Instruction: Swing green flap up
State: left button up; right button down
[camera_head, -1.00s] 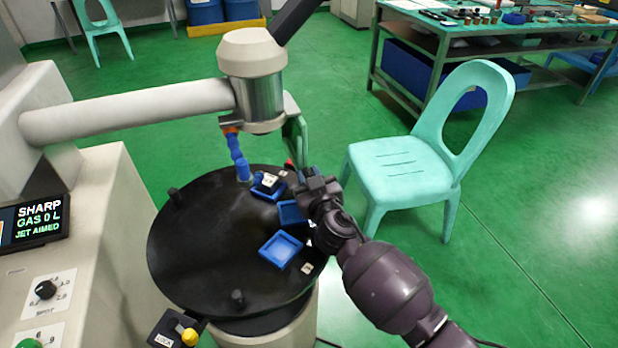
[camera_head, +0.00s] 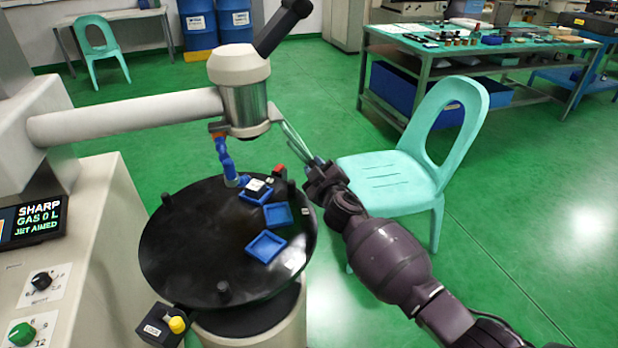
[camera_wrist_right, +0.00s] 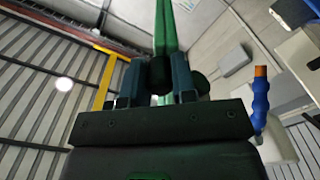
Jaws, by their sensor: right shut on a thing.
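The green flap (camera_head: 291,134) is hinged at the side of the machine head (camera_head: 243,90). It slants out from the head, down and to the right, and is seen nearly edge-on. My right gripper (camera_head: 314,163) is at its lower outer end, right of the round black table. In the right wrist view, the flap (camera_wrist_right: 165,30) rises as a green strip between the two fingers (camera_wrist_right: 160,80), which are shut on it. The gripped end is partly hidden by the fingers. My left gripper is not in view.
The black round table (camera_head: 190,245) carries blue trays (camera_head: 266,246) and short black posts. A blue jointed nozzle (camera_head: 228,163) hangs left of the flap. A turquoise chair (camera_head: 390,175) stands close behind my right arm. A green-topped workbench (camera_head: 470,45) is at the back right.

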jog(key=w+d+r+n+p, duration=0.1)
jog(key=d+r+n+p, duration=0.2)
jog(key=r+n, duration=0.3)
jog(key=w+d+r+n+p, duration=0.1)
jog(key=d+r+n+p, duration=0.25)
jog(key=r+n, duration=0.25)
pick_arm(q)
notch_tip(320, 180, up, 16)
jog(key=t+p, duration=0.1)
jog(key=p, duration=0.8)
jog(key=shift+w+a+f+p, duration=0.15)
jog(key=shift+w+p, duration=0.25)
pick_arm(e)
jog(key=s+a+r+n, duration=0.2)
jog(key=a+r+n, duration=0.5)
jog(key=n, duration=0.5)
jog(key=shift+s+a+r, duration=0.25)
jog(key=shift+a+r, duration=0.15)
jog(key=shift+r, duration=0.7)
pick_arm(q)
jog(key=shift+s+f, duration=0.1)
pick_arm(e)
jog(key=c, duration=0.9)
grip_release()
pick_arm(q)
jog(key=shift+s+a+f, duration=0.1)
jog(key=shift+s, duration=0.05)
